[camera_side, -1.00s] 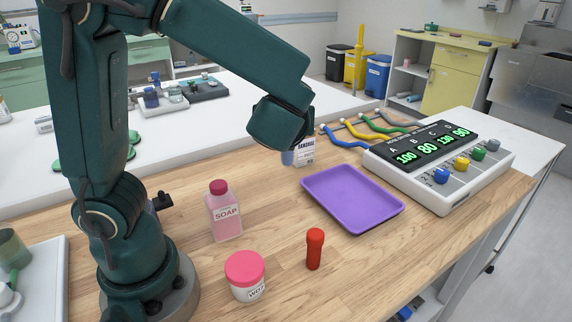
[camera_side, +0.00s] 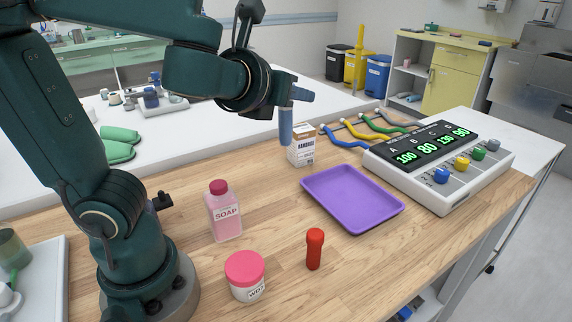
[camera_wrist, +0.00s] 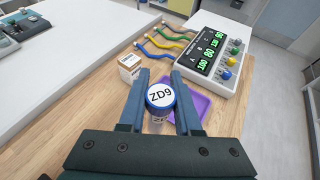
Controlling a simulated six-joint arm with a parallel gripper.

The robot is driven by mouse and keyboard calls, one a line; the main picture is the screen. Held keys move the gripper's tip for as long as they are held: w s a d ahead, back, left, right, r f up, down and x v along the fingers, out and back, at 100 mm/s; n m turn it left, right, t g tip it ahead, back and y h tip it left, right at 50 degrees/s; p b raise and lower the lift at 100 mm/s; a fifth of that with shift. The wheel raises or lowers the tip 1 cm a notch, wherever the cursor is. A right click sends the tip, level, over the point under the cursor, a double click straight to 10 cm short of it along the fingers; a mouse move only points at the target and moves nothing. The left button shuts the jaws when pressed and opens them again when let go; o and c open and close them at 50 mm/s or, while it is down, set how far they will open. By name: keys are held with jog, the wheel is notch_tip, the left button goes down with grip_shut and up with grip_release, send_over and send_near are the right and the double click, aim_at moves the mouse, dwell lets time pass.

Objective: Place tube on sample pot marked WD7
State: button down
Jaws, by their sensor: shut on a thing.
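My gripper (camera_side: 286,138) is in the air left of the purple tray, in front of the bandage box, its fingers pointing down. In the wrist view my gripper (camera_wrist: 159,80) is shut on a blue-capped container (camera_wrist: 160,97) marked ZD9, seen from above between the fingers. In the side view I cannot tell it apart from the fingers. A white pot (camera_side: 246,278) with a pink lid stands at the front; its label reads WD, the rest turned away. A small red tube-like piece (camera_side: 314,249) stands upright on the table right of the pot.
A pink soap bottle (camera_side: 225,212) stands behind the pot. A monitor (camera_side: 440,165) with coloured cables fills the right. Bare wood lies between bottle and tray.

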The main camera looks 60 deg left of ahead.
jog(key=shift+s+a+f+n+g+y, duration=0.15)
jog(key=shift+a+f+n+g+y, duration=0.9)
jog(key=shift+f, duration=2.35)
jog(key=shift+s+a+f+n+g+y, duration=0.2)
jog(key=shift+a+f+n+g+y, duration=0.75)
jog(key=shift+f, duration=2.4)
jog(key=shift+s+a+f+n+g+y, duration=0.15)
jog(key=shift+a+f+n+g+y, duration=0.9)
jog(key=shift+f, duration=2.35)
jog(key=shift+d+n+t+h, duration=0.25)
jog(key=shift+d+n, duration=0.1)
jog(key=shift+d, duration=0.2)
jog(key=c, duration=0.6)
grip_release()
jog(key=shift+f, duration=0.1)
